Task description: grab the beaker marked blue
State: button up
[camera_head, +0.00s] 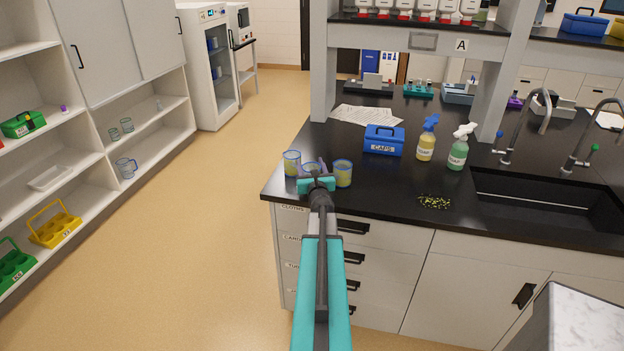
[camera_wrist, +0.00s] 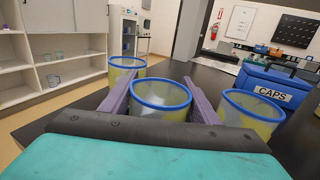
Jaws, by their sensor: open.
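Three clear beakers with blue rims and yellow contents stand near the counter's left front corner. They are the left beaker (camera_head: 292,164), the middle beaker (camera_wrist: 161,104) and the right beaker (camera_head: 343,175). The left beaker (camera_wrist: 123,72) and right beaker (camera_wrist: 248,112) also show in the wrist view. All three rims look blue, and I cannot read any marking on them. My gripper (camera_head: 316,171) is open, with its purple fingers (camera_wrist: 160,80) on either side of the middle beaker. I cannot tell whether they touch it. My gripper partly hides that beaker in the head view.
A blue CAPS box (camera_head: 384,141), a yellow spray bottle (camera_head: 426,143) and a green spray bottle (camera_head: 458,152) stand behind and to the right. Small green-yellow bits (camera_head: 435,202) lie on the black counter (camera_head: 390,206). A sink (camera_head: 540,205) is at the right.

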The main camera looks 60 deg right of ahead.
jog(key=c, duration=0.7)
jog(key=shift+r, duration=0.2)
jog(key=shift+r+b, duration=0.4)
jog(key=shift+r, duration=0.45)
jog(key=shift+s+a+r+p, duration=0.1)
jog(key=shift+s+a+r, duration=0.5)
jog(key=shift+s, duration=1.95)
jog(key=shift+s+a+r+p, duration=0.15)
jog(key=shift+s+a+r, duration=0.4)
jog(key=shift+s, duration=2.05)
jog(key=shift+s+a+r+p, duration=0.1)
jog(key=shift+s+a+r, duration=0.45)
jog(key=shift+s, duration=2)
jog(key=shift+a+f, duration=0.25)
